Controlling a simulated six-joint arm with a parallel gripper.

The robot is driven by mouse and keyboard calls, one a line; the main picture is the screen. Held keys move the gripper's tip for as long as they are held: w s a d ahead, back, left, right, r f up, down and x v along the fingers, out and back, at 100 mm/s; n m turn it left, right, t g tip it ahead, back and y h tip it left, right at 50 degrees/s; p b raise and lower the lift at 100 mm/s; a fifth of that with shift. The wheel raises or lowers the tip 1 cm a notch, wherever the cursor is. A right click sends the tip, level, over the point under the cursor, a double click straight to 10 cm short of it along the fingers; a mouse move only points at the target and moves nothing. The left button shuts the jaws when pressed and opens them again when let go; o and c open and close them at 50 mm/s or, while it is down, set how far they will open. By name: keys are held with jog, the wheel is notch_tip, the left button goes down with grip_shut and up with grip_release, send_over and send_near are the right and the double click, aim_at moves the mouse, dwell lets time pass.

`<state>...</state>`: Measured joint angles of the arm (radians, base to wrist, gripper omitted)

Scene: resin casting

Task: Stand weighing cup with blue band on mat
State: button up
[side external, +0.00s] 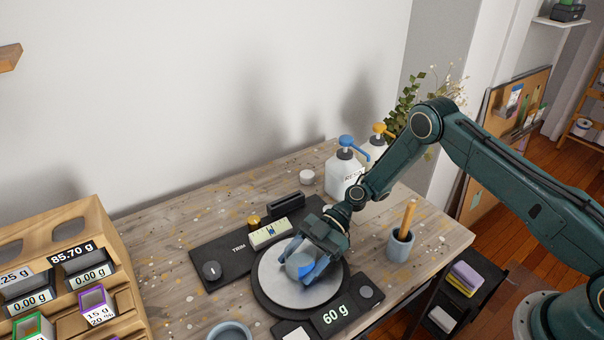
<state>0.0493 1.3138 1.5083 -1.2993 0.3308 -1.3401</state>
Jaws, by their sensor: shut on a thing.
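The weighing cup (298,263) is small and grey, with blue showing on its right side. It is over the round silver plate of the scale (271,283), whose display reads 60 g. My gripper (309,262) reaches down from the upper right and is shut on the cup. Its fingers hide part of the cup, and I cannot tell whether the cup's base touches the plate.
A pump bottle (342,175) stands behind, a grey cup with a brush (399,246) to the right. A wooden rack (120,250) fills the left.

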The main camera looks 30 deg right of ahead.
aim_at(310, 250)
jog(key=o, duration=1)
jog(key=shift+w+f+v, duration=0.1)
jog(key=shift+f+v, duration=0.05)
jog(key=shift+v, duration=1.7)
jog(key=shift+w+f+v, duration=0.1)
jog(key=shift+v, duration=1.75)
jog(key=shift+d, duration=0.1)
jog(key=shift+r, duration=0.15)
